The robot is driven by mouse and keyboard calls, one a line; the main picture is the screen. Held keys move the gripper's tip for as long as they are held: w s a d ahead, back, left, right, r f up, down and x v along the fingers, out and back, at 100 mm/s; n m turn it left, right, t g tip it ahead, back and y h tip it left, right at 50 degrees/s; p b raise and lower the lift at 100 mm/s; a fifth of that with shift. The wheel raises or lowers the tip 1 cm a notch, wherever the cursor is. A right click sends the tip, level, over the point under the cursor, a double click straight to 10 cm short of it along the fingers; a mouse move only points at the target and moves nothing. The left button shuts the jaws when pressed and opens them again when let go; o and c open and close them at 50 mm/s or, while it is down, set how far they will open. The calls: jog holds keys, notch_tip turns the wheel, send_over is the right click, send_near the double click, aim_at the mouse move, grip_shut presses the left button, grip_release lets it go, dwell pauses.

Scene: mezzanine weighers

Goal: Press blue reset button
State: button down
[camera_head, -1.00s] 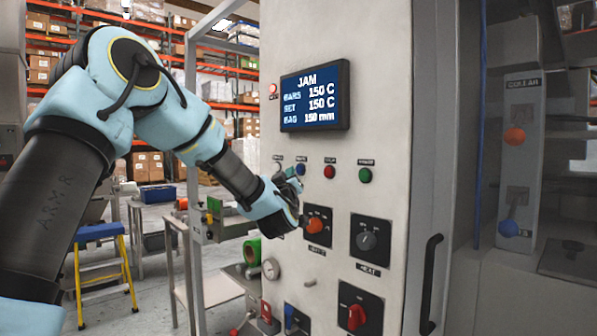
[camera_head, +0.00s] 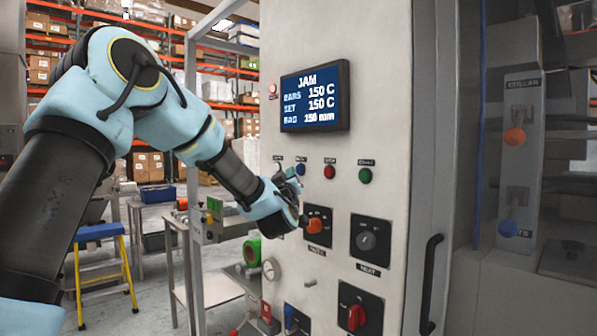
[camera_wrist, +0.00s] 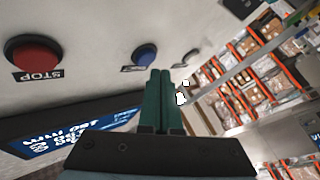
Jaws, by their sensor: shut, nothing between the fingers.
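The blue button (camera_head: 300,169) is a small round knob on the pale machine panel (camera_head: 385,110), in the row below the screen. It also shows in the wrist view (camera_wrist: 145,55), just beyond and slightly left of my fingertips. My gripper (camera_head: 292,178) is at the panel by this button; its green fingers are shut together and empty in the wrist view (camera_wrist: 160,73). The fingertips look close to the button, but I cannot tell whether they touch it.
A red stop button (camera_head: 329,171) and a green button (camera_head: 365,175) sit to the right. The screen (camera_head: 315,97) above reads JAM. A door handle (camera_head: 430,285) sticks out at right.

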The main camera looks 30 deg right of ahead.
dwell(0.7)
jog(key=shift+d+b, duration=0.4)
jog(key=shift+d, duration=0.05)
jog(key=shift+w+d, duration=0.15)
jog(key=shift+d, duration=0.2)
dwell(0.6)
jog(key=shift+b, duration=0.35)
jog(key=shift+s+a+b, duration=0.2)
jog(key=shift+a+b, duration=0.3)
jog(key=shift+a, duration=0.3)
jog(key=shift+a, duration=0.1)
